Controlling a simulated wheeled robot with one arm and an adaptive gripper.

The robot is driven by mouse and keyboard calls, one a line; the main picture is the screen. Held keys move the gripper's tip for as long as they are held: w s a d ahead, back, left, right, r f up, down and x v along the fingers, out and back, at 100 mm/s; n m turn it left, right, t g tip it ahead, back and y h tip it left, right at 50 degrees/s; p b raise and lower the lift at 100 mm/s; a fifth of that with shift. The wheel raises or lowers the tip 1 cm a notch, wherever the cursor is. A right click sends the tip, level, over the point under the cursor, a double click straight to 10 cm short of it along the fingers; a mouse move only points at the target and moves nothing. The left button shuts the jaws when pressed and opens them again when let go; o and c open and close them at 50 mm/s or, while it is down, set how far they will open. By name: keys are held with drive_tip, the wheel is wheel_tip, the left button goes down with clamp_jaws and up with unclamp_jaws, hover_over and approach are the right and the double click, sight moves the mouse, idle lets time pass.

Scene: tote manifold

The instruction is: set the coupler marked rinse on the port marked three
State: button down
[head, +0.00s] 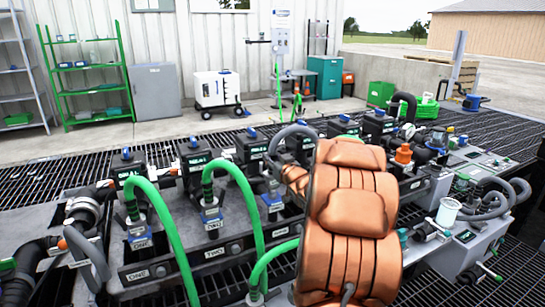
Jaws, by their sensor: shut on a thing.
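My copper-coloured segmented arm fills the centre right of the head view. My gripper cannot be made out; the arm may hide it, along with whatever it holds. The grey manifold bench carries a row of ports. A plate reading ONE (137,275) and a plate reading TWO (215,253) show on its front. Green hoses run to the fittings above them (138,232) (211,208). No coupler's rinse mark is legible.
Another green hose (273,262) bends down to the bottom edge and passes behind my arm. Black valve blocks with blue caps line the bench's back. Grey hoses (492,195) and a white cup (447,211) are at right. Dark floor grating surrounds the bench.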

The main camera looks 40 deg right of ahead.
drive_tip(key=shift+f+b, duration=0.85)
drive_tip(key=shift+f, duration=1.35)
drive_tip(key=c, duration=0.8)
unclamp_jaws()
drive_tip(key=v, duration=1.2)
drive_tip(key=shift+w, duration=0.1)
